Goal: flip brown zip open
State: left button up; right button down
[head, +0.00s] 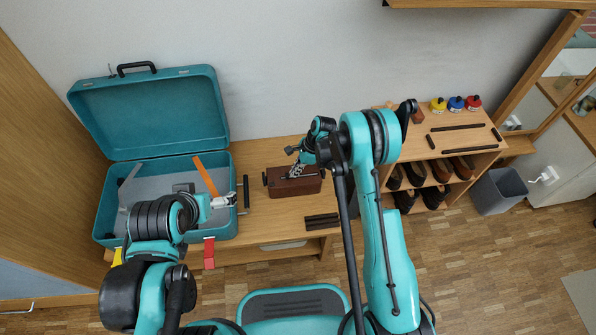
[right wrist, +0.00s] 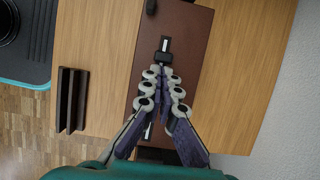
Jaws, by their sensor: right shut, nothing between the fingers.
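A brown box (head: 308,187) sits on the wooden bench in the middle of the head view. In the right wrist view the brown box (right wrist: 192,50) has a thin metal track along its top with a small black slider (right wrist: 163,57) on it. My right gripper (head: 297,172) is above the box; in the right wrist view its fingertips (right wrist: 162,82) are together, empty, right by the slider. I cannot tell whether they touch it. The fingers hide part of the track. My left gripper (head: 230,200) is by the right edge of the open suitcase; its jaw state is unclear.
The open teal suitcase (head: 97,228) stands left of the box, with an orange strap (head: 205,174) inside. Dark bars (head: 321,220) lie in front of the box. A shoe rack (head: 470,150) with coloured bottles on top and a grey bin (head: 499,191) are at the right.

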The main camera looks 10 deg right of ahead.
jog(key=shift+s+a, duration=0.1)
jog(key=shift+a, duration=1.3)
jog(key=shift+d, duration=0.1)
jog(key=d, duration=0.3)
jog(key=shift+d, duration=0.15)
jog(key=p+v, duration=0.4)
jog(key=v, duration=0.6)
jog(key=shift+d, duration=0.3)
